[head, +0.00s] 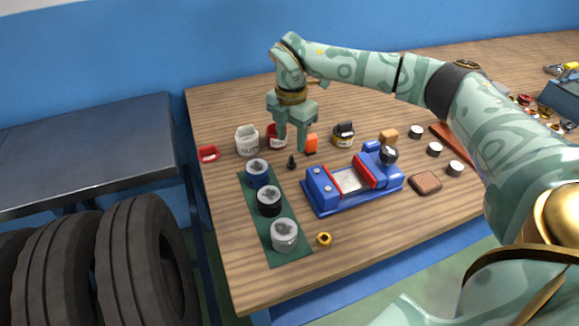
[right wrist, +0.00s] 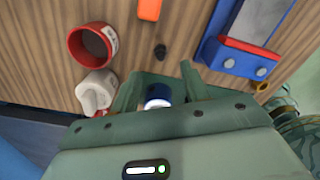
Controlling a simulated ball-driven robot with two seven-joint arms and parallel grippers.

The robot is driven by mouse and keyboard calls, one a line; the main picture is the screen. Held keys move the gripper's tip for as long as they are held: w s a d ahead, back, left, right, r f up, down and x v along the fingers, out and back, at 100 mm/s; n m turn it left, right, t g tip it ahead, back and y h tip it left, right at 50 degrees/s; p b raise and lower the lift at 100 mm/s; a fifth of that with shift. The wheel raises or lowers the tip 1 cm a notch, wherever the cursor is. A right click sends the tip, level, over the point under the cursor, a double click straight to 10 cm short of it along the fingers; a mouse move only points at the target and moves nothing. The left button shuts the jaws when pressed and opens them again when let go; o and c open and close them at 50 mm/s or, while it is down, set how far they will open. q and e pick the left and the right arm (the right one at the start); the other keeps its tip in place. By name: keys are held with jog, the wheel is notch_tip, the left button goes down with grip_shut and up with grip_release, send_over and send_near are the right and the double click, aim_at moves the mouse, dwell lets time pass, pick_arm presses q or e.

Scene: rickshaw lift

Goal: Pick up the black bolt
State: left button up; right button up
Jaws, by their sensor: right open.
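The black bolt (head: 291,161) is a small dark piece standing on the wooden table (head: 232,112), just right of the blue can. It also shows in the right wrist view (right wrist: 160,51), beyond the fingertips and roughly in line with the gap between them. My right gripper (head: 292,144) is open and empty, pointing down above the table close to the bolt; its fingers also show in the right wrist view (right wrist: 161,82). I see no contact with the bolt. My left gripper is not in view.
Near the bolt are a blue can (head: 257,173) on a green mat (head: 285,259), a white NUTS jar (head: 247,141), an orange piece (head: 311,144) and a blue vise (head: 320,197). A yellow nut (head: 324,240) lies in front. Tires (head: 146,250) stand left, below the table.

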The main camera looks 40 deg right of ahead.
aim_at(291, 157)
notch_tip(291, 157, down, 7)
jog(key=b, duration=0.2)
jog(key=shift+f+b, duration=0.15)
jog(key=shift+b, duration=0.2)
jog(key=shift+s, duration=0.1)
jog(key=shift+c, duration=0.9)
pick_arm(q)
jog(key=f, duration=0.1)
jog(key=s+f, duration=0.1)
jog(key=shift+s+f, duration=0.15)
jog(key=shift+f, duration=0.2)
pick_arm(e)
grip_shut()
